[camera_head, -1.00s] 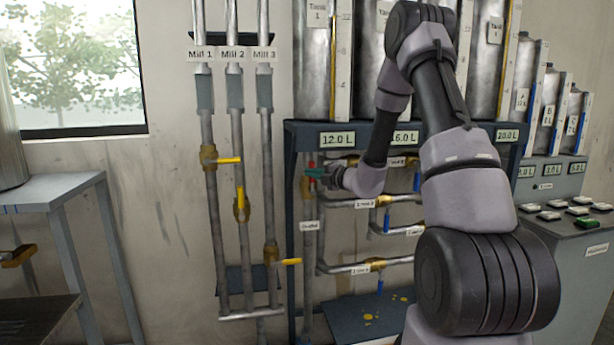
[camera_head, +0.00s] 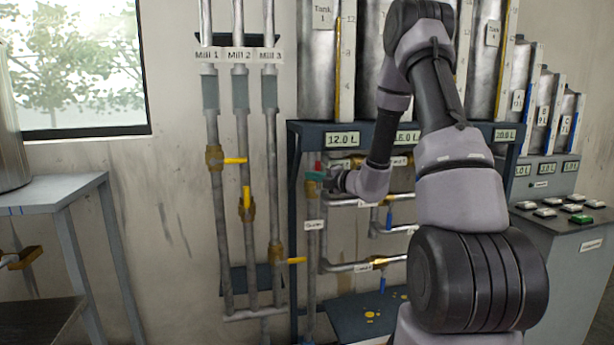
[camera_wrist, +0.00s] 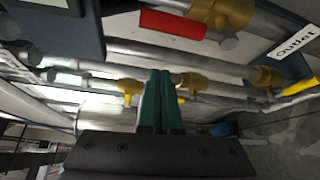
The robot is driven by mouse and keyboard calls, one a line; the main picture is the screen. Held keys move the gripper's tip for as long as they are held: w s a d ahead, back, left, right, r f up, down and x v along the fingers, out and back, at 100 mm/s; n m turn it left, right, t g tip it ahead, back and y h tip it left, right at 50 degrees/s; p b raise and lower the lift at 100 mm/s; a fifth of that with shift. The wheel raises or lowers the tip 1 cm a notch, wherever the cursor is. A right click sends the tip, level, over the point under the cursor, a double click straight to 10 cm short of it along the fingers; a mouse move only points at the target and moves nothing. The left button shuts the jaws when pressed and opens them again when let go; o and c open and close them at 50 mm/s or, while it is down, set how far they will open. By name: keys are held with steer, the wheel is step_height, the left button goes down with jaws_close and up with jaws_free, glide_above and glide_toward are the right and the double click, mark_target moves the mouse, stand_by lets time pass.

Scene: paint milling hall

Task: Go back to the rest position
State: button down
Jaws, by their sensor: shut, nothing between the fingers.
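My gripper (camera_wrist: 159,100) is shut and empty, its green fingers pressed together in the wrist view. In the head view my gripper (camera_head: 315,175) is in front of the left part of the tank frame, just below a small red valve handle. In the wrist view the red handle (camera_wrist: 172,24) lies above the fingertips on a brass valve, with a gap between them. My arm is bent, reaching forward and left in the head view.
Mill pipes (camera_head: 243,200) with yellow-handled valves stand to the left. Pipes with blue handles (camera_head: 389,218) run behind and right of my gripper. A button console (camera_head: 565,225) stands at the right, a grey table (camera_head: 50,192) at the left.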

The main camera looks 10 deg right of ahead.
steer(key=f+v, duration=0.1)
steer(key=v, duration=0.6)
steer(key=s+a+r+n+g+y, duration=0.2)
steer(key=s+a+r+n+g, duration=0.4)
steer(key=s+n, duration=0.45)
steer(key=s+a+r+n+g+y, duration=0.1)
steer(key=s+a+r+n+g, duration=0.45)
steer(key=n, duration=0.75)
steer(key=s+d+r+n+t+h, duration=0.2)
steer(key=s+d+r+n+h, duration=0.1)
steer(key=s+n, duration=0.4)
steer(key=s+d+r+n+t+h, duration=0.2)
steer(key=s+d+n+h, duration=0.3)
steer(key=n, duration=0.7)
steer(key=shift+s+r+h, duration=0.55)
steer(key=shift+s+h, duration=0.15)
steer(key=shift+s, duration=0.5)
